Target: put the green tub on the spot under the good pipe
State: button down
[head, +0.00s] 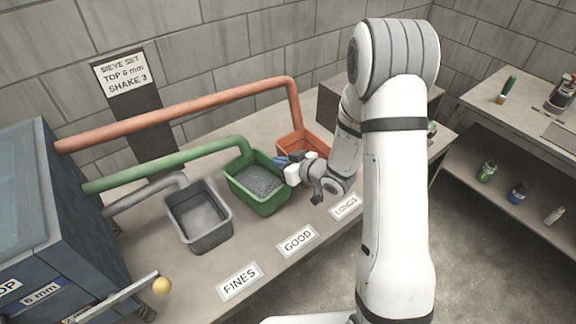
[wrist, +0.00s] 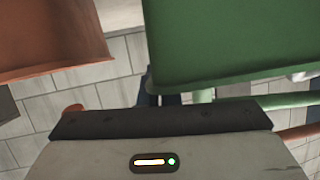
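The green tub (head: 273,202), holding grey granules (head: 258,181), stands on the bench below the open end of the green pipe (head: 170,164), behind the GOOD label (head: 297,241). My gripper (head: 281,161) is at its right rim, on the side facing the orange tub. In the wrist view the green tub (wrist: 235,40) fills the upper right, and my dark fingers (wrist: 160,99) show at its corner, partly hidden by it. They seem to lie at the tub's edge; whether they are closed on it I cannot tell.
A grey tub (head: 204,237) stands to the left under the grey pipe, behind the FINES label (head: 239,281). An orange tub (head: 291,146) stands close on the right under the orange pipe (head: 180,113). The blue sieve machine (head: 75,215) borders the bench at left.

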jog(key=shift+w+a+f+b, duration=0.25)
jog(key=shift+w+f+b, duration=0.1)
jog(key=shift+f+b, duration=0.15)
jog(key=shift+w+a+f+b, duration=0.2)
jog(key=shift+w+f+b, duration=0.15)
jog(key=shift+f, duration=0.1)
jog(key=c, duration=1.6)
grip_release()
jog(key=shift+o, duration=0.2)
jog(key=shift+s+f, duration=0.1)
jog(key=shift+d, duration=0.1)
